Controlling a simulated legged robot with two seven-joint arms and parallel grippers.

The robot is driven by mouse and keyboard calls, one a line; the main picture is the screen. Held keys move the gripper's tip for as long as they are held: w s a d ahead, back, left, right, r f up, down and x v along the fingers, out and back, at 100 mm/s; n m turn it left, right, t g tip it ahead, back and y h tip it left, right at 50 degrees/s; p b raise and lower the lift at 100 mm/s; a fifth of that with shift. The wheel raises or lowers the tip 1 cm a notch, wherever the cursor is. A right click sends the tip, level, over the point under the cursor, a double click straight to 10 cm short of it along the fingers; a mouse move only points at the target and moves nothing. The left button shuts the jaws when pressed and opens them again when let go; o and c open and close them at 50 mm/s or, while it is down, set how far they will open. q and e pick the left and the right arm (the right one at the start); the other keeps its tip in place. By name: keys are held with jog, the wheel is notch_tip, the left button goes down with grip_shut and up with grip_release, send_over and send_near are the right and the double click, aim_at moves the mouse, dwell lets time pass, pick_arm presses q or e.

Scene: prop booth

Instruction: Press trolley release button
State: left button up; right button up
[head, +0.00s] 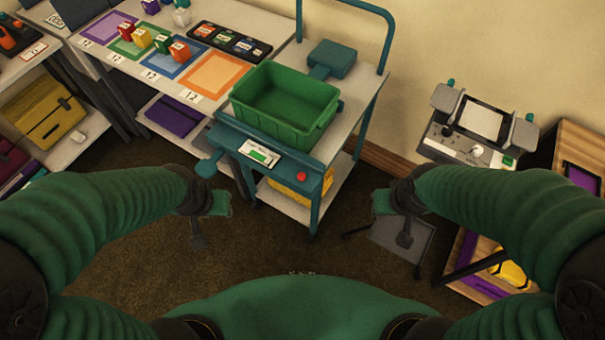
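The trolley (338,128) stands ahead of me, with a teal frame and a pale top. A small red button (302,176) sits on the right part of its teal front panel (228,140). A white label with a green patch (259,153) is left of the button. My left gripper (203,225) hangs left of the trolley front, apart from it. My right gripper (398,228) hangs to the right of the trolley, lower than the button and apart from it. Both grippers are small and dark here, and their finger gaps cannot be made out.
A green bin (286,103) stands on the trolley top. A teal paddle-shaped part (207,167) juts out at the trolley's left front. A table (105,67) with coloured mats is at the left. A grey device (470,140) stands at the right. Dark carpet lies between my arms.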

pick_arm(q)
jog(key=shift+d, duration=0.1)
grip_shut()
dwell(1.8)
